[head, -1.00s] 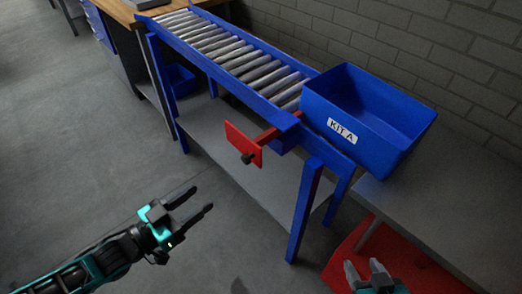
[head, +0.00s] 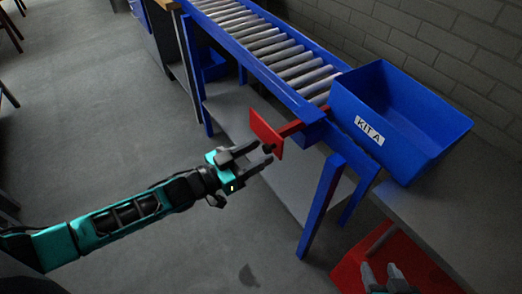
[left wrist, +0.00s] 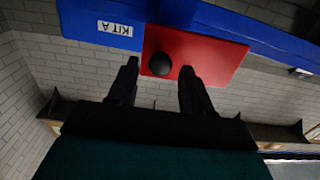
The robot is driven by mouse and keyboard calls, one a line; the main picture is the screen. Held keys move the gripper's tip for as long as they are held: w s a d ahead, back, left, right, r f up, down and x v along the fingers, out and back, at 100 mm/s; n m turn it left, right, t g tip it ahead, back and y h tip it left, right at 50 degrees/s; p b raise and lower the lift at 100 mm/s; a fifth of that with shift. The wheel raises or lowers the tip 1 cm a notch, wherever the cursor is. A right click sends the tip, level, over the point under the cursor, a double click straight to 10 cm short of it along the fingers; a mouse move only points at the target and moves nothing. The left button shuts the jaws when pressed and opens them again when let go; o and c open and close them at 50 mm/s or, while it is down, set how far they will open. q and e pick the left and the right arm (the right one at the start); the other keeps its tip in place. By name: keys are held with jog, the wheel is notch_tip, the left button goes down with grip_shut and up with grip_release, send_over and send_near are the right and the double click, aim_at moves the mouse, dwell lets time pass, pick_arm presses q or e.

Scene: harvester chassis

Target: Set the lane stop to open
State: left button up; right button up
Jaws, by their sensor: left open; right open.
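The lane stop is a red plate (head: 265,131) on a red arm (head: 291,128) at the near side of the blue roller conveyor (head: 285,88). A dark round knob (head: 269,148) sits on the plate's face. In the left wrist view the red plate (left wrist: 205,55) and the black knob (left wrist: 160,65) lie just beyond my fingertips. My left gripper (head: 263,154) is open, its fingers pointing at the knob; in the wrist view the left gripper (left wrist: 158,75) has the knob between its tips. I cannot tell whether they touch. My right gripper (head: 381,274) is open at the bottom right, away from the stop.
A blue bin (head: 425,125) labelled KIT A stands at the conveyor's right end. A grey table (head: 450,210) is at the right, with a red surface (head: 345,275) low beneath it. A blue conveyor leg (head: 320,205) stands right of my left gripper. Open floor lies at the left.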

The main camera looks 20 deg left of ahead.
pick_arm(q)
jog(key=shift+x, duration=0.8)
jog(key=shift+c, duration=0.2)
grip_shut()
